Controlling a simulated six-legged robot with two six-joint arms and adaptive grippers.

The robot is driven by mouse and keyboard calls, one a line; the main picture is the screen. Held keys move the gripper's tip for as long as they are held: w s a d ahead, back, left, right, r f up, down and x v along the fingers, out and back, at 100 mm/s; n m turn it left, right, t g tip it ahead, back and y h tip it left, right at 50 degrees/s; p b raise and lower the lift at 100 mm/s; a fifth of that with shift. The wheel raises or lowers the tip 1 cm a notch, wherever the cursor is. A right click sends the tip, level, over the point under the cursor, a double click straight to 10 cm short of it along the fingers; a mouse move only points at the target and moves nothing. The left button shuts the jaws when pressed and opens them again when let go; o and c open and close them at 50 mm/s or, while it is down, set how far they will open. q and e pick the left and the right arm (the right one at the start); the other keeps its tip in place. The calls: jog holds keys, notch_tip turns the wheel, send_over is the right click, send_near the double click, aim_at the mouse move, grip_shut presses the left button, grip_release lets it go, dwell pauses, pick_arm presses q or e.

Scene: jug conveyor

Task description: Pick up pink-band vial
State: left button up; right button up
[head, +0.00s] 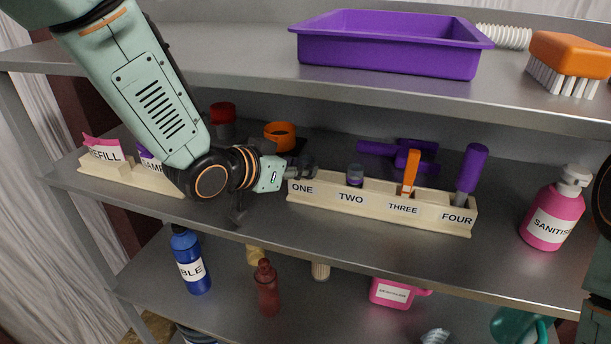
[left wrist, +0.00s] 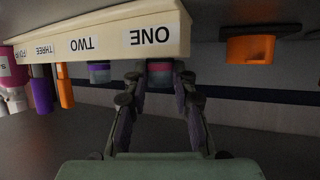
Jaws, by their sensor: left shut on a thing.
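The pink-band vial (left wrist: 160,76) shows in the left wrist view at the compartment marked ONE of the cream rack (left wrist: 110,40), which appears upside down there. My left gripper (left wrist: 160,88) is shut on it, one finger on each side. In the head view my left gripper (head: 302,168) is at the left end of the rack (head: 380,208), and the vial is hidden or too small to make out. I cannot tell whether the vial is still seated in its compartment. My right gripper is not in view.
A purple-band vial (head: 355,176) stands in TWO, close beside the gripper. An orange tool (head: 410,172) is in THREE and a purple-handled one (head: 471,168) in FOUR. The upper shelf with a purple tray (head: 390,45) overhangs.

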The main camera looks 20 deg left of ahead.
pick_arm(q)
jog(key=shift+w+f, duration=0.1)
jog(key=shift+w, duration=0.05)
jog(key=c, duration=0.3)
jog(key=shift+d, duration=0.1)
jog(key=shift+r, duration=0.25)
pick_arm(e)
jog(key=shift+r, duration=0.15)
